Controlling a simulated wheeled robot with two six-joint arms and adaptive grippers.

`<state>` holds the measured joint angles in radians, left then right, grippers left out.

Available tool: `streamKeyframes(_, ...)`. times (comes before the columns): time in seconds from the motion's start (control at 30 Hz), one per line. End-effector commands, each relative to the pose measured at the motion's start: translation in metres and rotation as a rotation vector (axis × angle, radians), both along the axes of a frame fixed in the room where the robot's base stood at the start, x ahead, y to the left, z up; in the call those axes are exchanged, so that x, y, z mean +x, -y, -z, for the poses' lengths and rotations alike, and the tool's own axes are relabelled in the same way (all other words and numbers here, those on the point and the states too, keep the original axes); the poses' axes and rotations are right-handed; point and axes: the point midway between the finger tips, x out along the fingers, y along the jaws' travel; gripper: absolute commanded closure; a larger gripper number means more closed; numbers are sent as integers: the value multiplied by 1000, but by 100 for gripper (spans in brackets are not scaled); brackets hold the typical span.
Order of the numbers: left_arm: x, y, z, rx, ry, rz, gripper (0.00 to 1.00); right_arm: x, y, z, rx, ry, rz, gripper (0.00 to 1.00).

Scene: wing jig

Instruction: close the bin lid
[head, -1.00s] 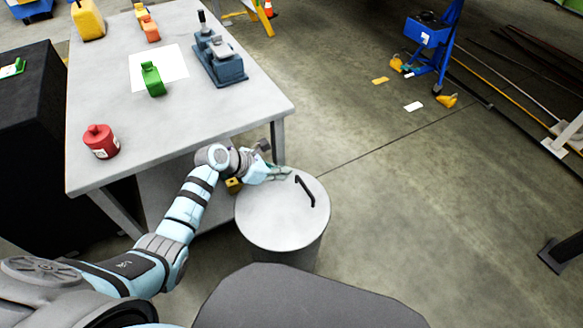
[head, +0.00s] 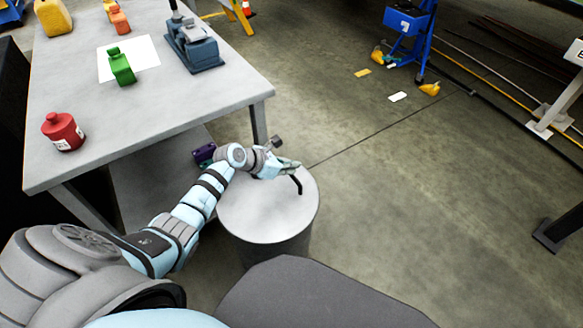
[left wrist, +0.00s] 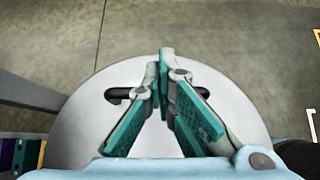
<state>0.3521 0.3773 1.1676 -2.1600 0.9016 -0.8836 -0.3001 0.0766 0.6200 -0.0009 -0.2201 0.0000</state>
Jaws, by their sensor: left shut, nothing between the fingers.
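A grey cylindrical bin (head: 268,252) stands on the floor right of the table. Its round flat lid (head: 255,205) lies over the top and looks shut. The lid has a dark bar handle (head: 299,185) near its right side. My left gripper (head: 294,165) is shut and empty, at the far edge of the lid close to the handle. In the left wrist view the gripper (left wrist: 164,60) is over the lid (left wrist: 85,125), and the handle (left wrist: 118,95) passes behind the fingers. I cannot tell whether they touch. My right gripper is not in view.
The grey table (head: 110,155) on the left holds a red canister (head: 62,132), a green bottle (head: 121,68) on white paper, and a blue-grey device (head: 193,45). A dark purple item (head: 204,154) is beside my left wrist.

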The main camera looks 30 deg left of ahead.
Motion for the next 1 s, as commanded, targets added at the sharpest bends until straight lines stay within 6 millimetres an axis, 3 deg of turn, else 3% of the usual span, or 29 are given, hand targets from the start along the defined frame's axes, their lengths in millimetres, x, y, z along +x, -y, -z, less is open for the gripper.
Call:
streamKeyframes(0.03,-8,0,12,3,-29,3,100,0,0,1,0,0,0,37)
streamKeyframes(0.1,-9,-1,13,3,-33,3,100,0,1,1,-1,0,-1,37)
streamKeyframes(0.37,-9,-1,13,5,-35,4,100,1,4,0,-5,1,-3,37)
streamKeyframes(0.47,-10,-1,5,6,-33,3,100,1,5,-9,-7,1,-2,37)
streamKeyframes(0.57,-12,-3,-17,8,-27,0,100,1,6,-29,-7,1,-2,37)
streamKeyframes(0.7,-13,-6,-60,8,-6,-3,100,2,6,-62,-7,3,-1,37)
streamKeyframes(0.9,-22,-12,-116,9,0,-3,100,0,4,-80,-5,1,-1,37)
streamKeyframes(1.0,-25,-14,-132,7,1,-5,100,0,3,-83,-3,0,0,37)
